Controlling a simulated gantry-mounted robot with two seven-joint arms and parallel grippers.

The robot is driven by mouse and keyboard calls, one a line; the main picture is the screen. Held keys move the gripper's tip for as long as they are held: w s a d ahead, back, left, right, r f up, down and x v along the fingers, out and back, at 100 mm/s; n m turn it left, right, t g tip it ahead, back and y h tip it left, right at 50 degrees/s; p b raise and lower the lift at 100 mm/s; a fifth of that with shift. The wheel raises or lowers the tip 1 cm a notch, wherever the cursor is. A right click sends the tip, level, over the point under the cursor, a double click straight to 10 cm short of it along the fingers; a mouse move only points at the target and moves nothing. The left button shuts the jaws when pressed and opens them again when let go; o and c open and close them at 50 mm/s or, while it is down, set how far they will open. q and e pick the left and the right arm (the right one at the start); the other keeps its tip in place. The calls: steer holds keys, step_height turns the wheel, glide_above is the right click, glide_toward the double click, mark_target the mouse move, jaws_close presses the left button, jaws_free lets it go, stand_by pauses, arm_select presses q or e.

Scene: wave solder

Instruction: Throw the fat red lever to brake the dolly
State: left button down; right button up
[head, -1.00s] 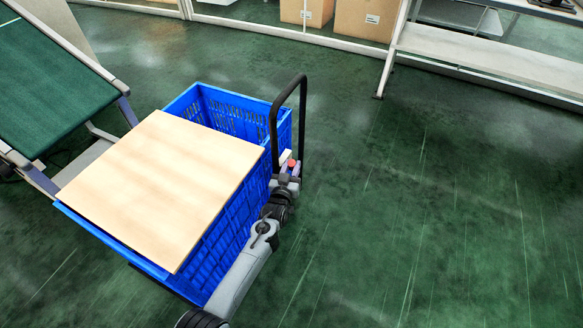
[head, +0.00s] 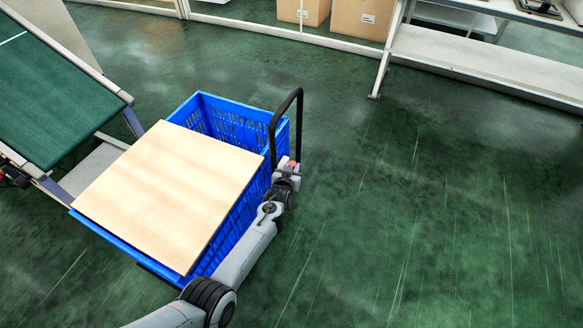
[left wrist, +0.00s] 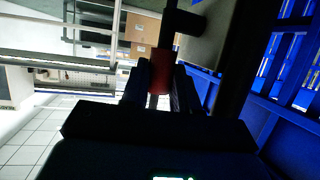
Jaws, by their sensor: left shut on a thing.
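The dolly carries a blue crate (head: 245,122) and has a black push handle (head: 299,115) at its right side. The fat red lever (left wrist: 160,72) shows in the left wrist view between the two dark fingers. In the head view only a small red bit of the lever (head: 293,164) shows by the foot of the handle. My left gripper (head: 290,170) is at the handle's foot, beside the crate, and it also shows in the left wrist view (left wrist: 160,88), shut on the red lever. My right gripper is out of view.
A pale wooden board (head: 170,195) lies over most of the crate. A green-topped conveyor (head: 50,95) stands close at the left. A white shelf bench (head: 480,60) stands at the upper right. The green floor to the right of the dolly is clear.

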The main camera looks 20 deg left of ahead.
arm_select(q)
steer(key=c, duration=1.1)
jaws_free()
steer(key=shift+s, duration=0.1)
steer(key=p+v, duration=0.7)
steer(key=v, duration=0.3)
steer(key=shift+s+d+r+p, duration=0.1)
steer(key=shift+s+r+p, duration=0.05)
steer(key=shift+s+p, duration=0.2)
steer(key=shift+w, duration=0.1)
